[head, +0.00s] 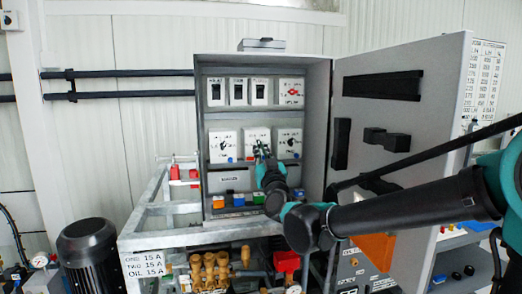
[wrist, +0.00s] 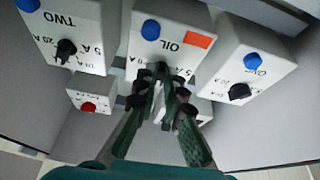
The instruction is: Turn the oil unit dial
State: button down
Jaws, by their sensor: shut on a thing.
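The oil unit (wrist: 137,48) is a white box marked OIL, with a blue button (wrist: 151,30) and an orange patch (wrist: 198,40). It is the middle one of three in the open cabinet and also shows in the head view (head: 252,134). My gripper (wrist: 163,76) is at its dial, fingers closed around the small dark knob; it also shows in the head view (head: 263,152). The fingers hide most of the dial and part of the scale, so its exact setting cannot be read.
A unit marked TWO (wrist: 85,20) and another similar unit (wrist: 262,50), with black dials, flank the oil unit closely. The cabinet door (head: 425,100) stands open at the right, near my arm. A sign (head: 144,264) below lists ONE, TWO and OIL at 15 A.

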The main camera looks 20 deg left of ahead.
jog(key=m+h, duration=0.1)
jog(key=m, duration=0.2)
jog(key=m+t+h, duration=0.1)
jog(key=m+h, duration=0.1)
jog(key=m, duration=0.2)
jog(key=shift+s+a+m+t+h, duration=0.15)
jog(key=shift+a+m+t+h, duration=0.05)
jog(key=shift+m+t+h, duration=0.1)
jog(key=shift+m, duration=0.3)
jog(key=c, duration=1.6)
grip_release()
jog(key=v, duration=1.2)
jog(key=shift+a, duration=0.1)
